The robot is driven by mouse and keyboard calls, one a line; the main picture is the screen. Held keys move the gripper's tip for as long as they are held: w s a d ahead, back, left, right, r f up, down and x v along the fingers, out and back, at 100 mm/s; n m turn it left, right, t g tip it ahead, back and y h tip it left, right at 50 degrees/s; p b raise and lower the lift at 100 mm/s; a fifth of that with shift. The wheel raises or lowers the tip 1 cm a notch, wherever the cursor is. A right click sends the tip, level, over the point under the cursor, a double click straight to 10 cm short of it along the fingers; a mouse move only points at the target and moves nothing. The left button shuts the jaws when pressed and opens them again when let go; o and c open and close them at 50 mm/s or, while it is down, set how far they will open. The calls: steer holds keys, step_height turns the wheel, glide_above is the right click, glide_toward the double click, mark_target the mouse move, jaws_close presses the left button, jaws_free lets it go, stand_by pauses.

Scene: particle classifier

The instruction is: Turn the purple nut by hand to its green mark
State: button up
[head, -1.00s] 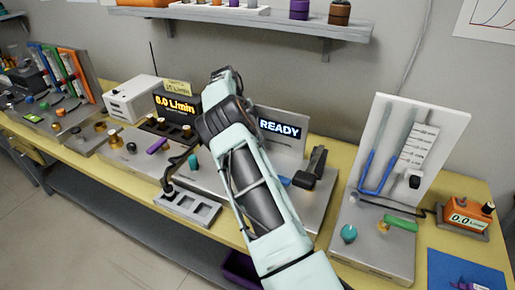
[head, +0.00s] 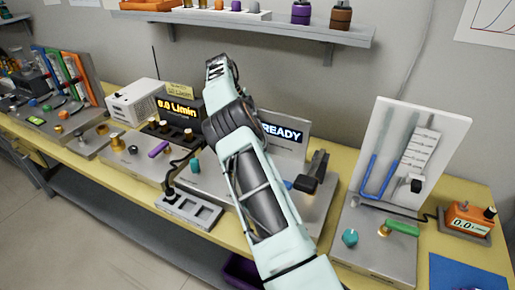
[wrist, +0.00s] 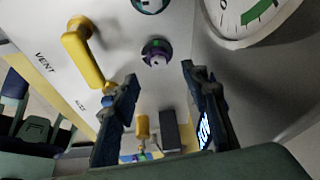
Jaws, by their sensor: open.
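In the wrist view a round purple nut (wrist: 155,51) with a grey centre sits on the pale panel, with some green along its edge. Its exact angle relative to a green mark is too small to tell. My gripper (wrist: 159,72) is open, its two dark fingers pointing at the panel. The nut shows between and just beyond the fingertips, apart from both, with nothing held. In the head view my arm covers the area in front of it, and I cannot make out the nut there.
In the wrist view a yellow lever (wrist: 80,52) stands close to the left finger, beside the VENT lettering. A round gauge with a green band (wrist: 262,18) is at the upper right. The READY display (head: 283,134) stands right of my arm in the head view.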

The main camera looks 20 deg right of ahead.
steer(key=shift+v, duration=1.3)
